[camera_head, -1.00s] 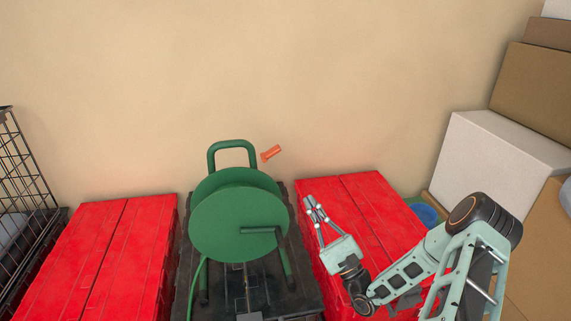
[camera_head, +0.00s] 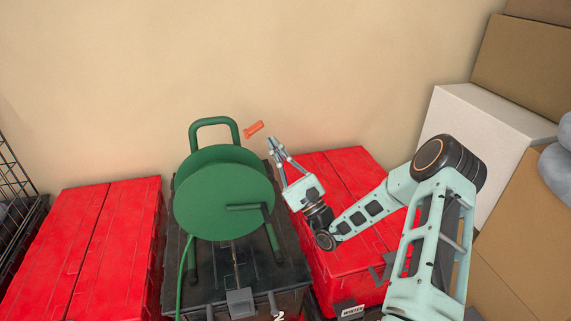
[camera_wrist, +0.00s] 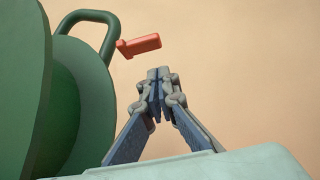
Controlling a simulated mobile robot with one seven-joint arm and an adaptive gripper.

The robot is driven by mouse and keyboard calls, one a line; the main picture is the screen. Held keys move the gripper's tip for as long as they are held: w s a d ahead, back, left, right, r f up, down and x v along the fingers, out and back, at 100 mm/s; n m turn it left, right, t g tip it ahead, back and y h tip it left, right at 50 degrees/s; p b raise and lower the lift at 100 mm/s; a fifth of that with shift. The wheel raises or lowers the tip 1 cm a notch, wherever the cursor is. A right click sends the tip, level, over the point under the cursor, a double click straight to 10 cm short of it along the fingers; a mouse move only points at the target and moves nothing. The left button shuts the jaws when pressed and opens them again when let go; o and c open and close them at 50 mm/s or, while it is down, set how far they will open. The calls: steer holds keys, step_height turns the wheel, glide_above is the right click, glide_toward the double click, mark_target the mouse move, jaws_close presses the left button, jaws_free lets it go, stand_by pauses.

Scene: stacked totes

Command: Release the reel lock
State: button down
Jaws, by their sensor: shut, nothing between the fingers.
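A green hose reel (camera_head: 222,195) stands on a black tote, with a tube frame and a crank on its front face. The orange-red lock lever (camera_head: 253,130) sticks out to the right of the frame's top handle (camera_head: 213,122). In the wrist view the lever (camera_wrist: 140,45) points right and slightly up from the green frame tube (camera_wrist: 93,20). My gripper (camera_head: 272,145) is just right of the reel, below and right of the lever. Its fingertips (camera_wrist: 159,75) are together, empty, and appear apart from the lever. The lever's pivot is partly hidden behind the tube.
Red-lidded totes stand left (camera_head: 85,240) and right (camera_head: 345,165) of the black tote (camera_head: 255,280). Cardboard and white boxes (camera_head: 470,130) are stacked at the right. A wire cage (camera_head: 15,190) is at the far left. A bare wall (camera_head: 320,60) is behind.

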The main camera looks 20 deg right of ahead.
mark_target(254, 129)
steer(key=shift+s+a+r, duration=0.1)
steer(key=shift+a+r, duration=0.3)
steer(key=shift+r, duration=0.3)
steer(key=shift+s+a+r, duration=0.1)
steer(key=shift+a+r, duration=0.3)
steer(key=shift+r, duration=0.3)
steer(key=shift+w+r, duration=0.1)
steer(key=shift+r+n+g+y+p, duration=0.15)
steer(key=shift+n+g+y+p, duration=0.2)
steer(key=shift+n, duration=0.35)
